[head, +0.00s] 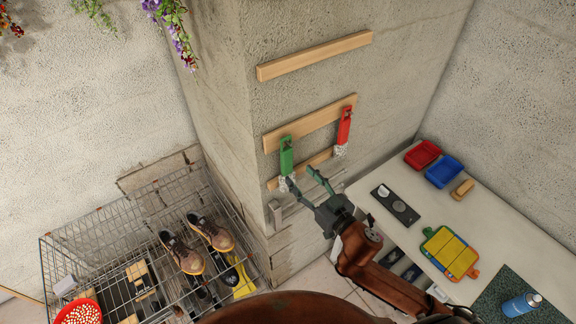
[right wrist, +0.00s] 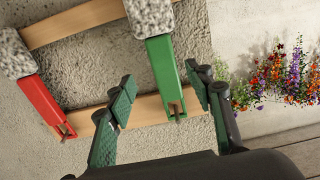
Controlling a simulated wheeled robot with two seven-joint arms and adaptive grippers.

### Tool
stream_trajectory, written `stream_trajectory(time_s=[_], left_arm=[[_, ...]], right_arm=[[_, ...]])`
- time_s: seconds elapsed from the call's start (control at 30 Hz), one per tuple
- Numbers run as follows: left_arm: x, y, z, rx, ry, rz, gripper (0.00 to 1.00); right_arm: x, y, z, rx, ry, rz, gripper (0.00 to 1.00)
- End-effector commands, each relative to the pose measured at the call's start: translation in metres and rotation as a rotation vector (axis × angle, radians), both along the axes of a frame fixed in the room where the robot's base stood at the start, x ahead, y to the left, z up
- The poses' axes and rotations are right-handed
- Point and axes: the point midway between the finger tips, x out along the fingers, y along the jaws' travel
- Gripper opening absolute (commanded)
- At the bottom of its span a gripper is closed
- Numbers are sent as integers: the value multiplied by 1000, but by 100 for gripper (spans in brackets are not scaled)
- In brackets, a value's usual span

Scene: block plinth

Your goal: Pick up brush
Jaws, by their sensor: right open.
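A green-handled brush (head: 286,154) hangs on a wooden rail on the concrete plinth, its pale speckled head at the bottom. A red-handled brush (head: 344,125) hangs to its right on the same rail. My right gripper (head: 301,176) is open and empty, just below and right of the green brush in the head view. In the right wrist view the green handle (right wrist: 162,65) appears between the two open fingers (right wrist: 160,82); contact cannot be made out. The red handle (right wrist: 44,100) lies left of them there. My left gripper is not in view.
A wire rack (head: 110,226) with brown shoes (head: 210,232) stands lower left. The white table (head: 520,235) on the right holds a red tray (head: 422,154), a blue tray (head: 444,171), a tan block (head: 463,189) and a yellow-and-blue item (head: 449,252). Another wooden rail (head: 315,55) is above.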

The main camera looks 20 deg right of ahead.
Motion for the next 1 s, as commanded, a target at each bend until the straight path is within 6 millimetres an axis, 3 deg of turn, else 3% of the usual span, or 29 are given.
stream_trajectory(time_s=[0.1, 0.67, 1.0], left_arm=[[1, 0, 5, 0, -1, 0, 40], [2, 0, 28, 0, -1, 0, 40], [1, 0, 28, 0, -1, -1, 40]], right_arm=[[1, 7, 14, 11, -13, 13, 48], [65, 28, 20, 10, -14, 11, 48], [69, 30, 17, 11, -12, 11, 45]])
